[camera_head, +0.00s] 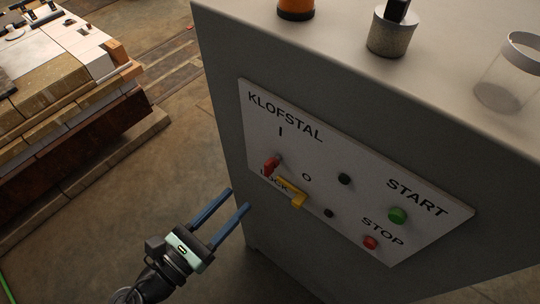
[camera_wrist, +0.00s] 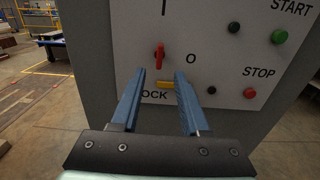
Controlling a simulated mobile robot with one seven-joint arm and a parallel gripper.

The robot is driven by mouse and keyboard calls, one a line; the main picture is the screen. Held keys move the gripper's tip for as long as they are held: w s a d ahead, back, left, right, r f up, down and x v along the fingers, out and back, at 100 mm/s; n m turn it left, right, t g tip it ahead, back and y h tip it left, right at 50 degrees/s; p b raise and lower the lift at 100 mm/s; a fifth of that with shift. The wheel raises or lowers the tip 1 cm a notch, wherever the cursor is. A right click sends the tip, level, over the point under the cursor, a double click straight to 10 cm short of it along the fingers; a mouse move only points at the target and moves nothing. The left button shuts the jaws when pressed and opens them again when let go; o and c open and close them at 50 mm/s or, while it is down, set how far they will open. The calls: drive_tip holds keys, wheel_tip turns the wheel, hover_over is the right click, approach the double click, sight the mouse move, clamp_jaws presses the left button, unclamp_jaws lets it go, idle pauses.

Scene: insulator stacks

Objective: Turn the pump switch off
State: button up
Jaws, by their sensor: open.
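The pump switch is a red rotary handle (camera_head: 271,164) on the white KLOFSTAL panel (camera_head: 350,224), between the marks I and O. In the wrist view the red handle (camera_wrist: 159,56) stands roughly upright, towards the I mark. A yellow lock piece (camera_head: 293,193) sits just below it and partly covers the word LOCK; it also shows in the wrist view (camera_wrist: 167,84). My gripper (camera_head: 239,199) is open and empty, with two blue fingers. It is in front of the cabinet, below and left of the switch, apart from it. In the wrist view the fingers (camera_wrist: 162,72) point towards the panel.
A green START button (camera_head: 397,215), a red STOP button (camera_head: 370,243) and black knobs (camera_head: 344,179) are on the panel to the right. On the grey cabinet top (camera_head: 440,75) stand a glass jar (camera_head: 508,75) and a grey cup (camera_head: 391,35). Stacked slabs (camera_head: 70,90) lie at left.

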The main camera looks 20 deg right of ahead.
sight(265, 170)
drive_tip(key=p+x, duration=0.2)
drive_tip(key=x, duration=0.9)
drive_tip(key=shift+w+d, duration=0.15)
drive_tip(key=shift+d, duration=0.05)
drive_tip(key=shift+c, duration=0.2)
clamp_jaws()
